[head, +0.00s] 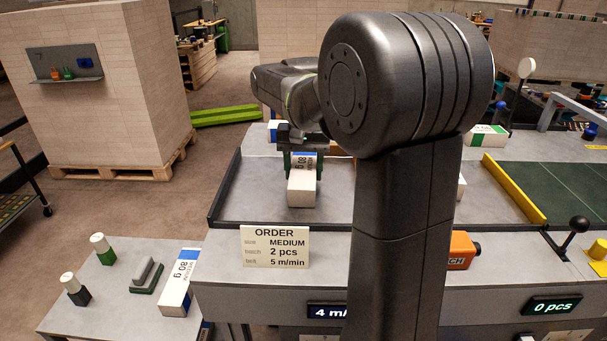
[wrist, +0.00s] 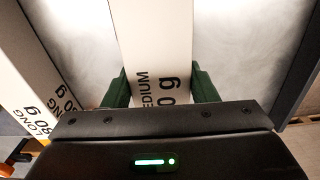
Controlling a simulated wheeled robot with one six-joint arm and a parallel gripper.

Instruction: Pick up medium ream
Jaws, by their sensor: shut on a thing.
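The medium ream (head: 302,188) is a white block with a blue band and "80 g" print. It is on the grey tray-like surface in the middle of the head view. My gripper (head: 303,163) is above its far end, with green fingers on both sides of it. In the wrist view the ream (wrist: 160,50) runs up between the green fingers, its "MEDIUM" print facing the camera, and my gripper (wrist: 161,88) is shut on it. I cannot tell whether the ream touches the surface below. The order sign (head: 275,246) reads medium, 2 pcs.
Another blue-banded ream (head: 179,283) lies on the left side table, near a stapler-like tool (head: 147,275) and two bottles. A ream marked "LONG" (wrist: 32,85) lies left in the wrist view. A green-banded ream (head: 488,136) and a yellow bar (head: 513,188) are at right.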

